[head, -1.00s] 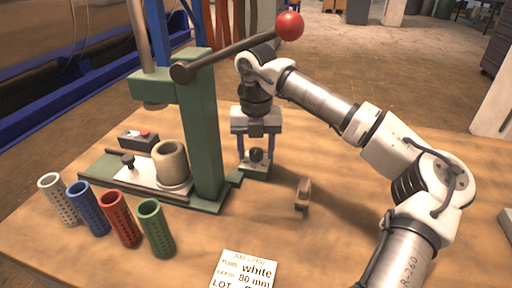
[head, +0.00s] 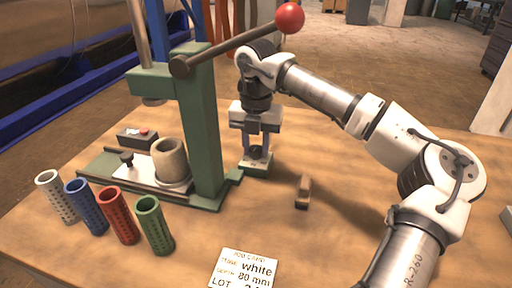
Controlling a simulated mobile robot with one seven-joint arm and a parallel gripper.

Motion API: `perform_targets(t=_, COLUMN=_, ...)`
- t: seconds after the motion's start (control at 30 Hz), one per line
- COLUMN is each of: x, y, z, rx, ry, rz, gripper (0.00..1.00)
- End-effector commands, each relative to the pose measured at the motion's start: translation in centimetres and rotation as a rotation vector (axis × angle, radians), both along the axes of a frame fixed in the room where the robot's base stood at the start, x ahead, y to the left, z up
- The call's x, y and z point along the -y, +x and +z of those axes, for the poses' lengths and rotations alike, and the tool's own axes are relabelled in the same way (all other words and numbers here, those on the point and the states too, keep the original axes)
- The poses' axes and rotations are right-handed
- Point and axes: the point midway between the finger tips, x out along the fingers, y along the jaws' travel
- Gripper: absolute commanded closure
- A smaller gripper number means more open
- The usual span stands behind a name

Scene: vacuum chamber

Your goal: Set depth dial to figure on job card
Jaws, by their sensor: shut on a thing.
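The job card (head: 243,268) lies at the table's front edge. It reads "white" and "80 mm", with a LOT line cut off by the picture's edge.
The green press (head: 206,130) with its red-ball lever (head: 289,18) stands just left of my gripper. A beige cup (head: 170,160) sits on its base. White, blue, red and green perforated tubes (head: 118,215) stand front left. A small brown block (head: 303,191) lies to the right.

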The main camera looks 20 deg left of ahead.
Motion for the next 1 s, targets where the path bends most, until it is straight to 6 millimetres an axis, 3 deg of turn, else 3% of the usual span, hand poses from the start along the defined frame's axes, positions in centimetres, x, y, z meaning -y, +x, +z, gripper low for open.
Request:
perform_targets(t=0.6, x=0.04, y=0.1, z=-0.03, rx=0.006, ry=0.001, rz=-0.567, gripper=0.93)
perform_targets(t=1.0, x=0.03, y=0.09, z=0.07, rx=0.005, ry=0.001, rz=-0.8, gripper=0.93)
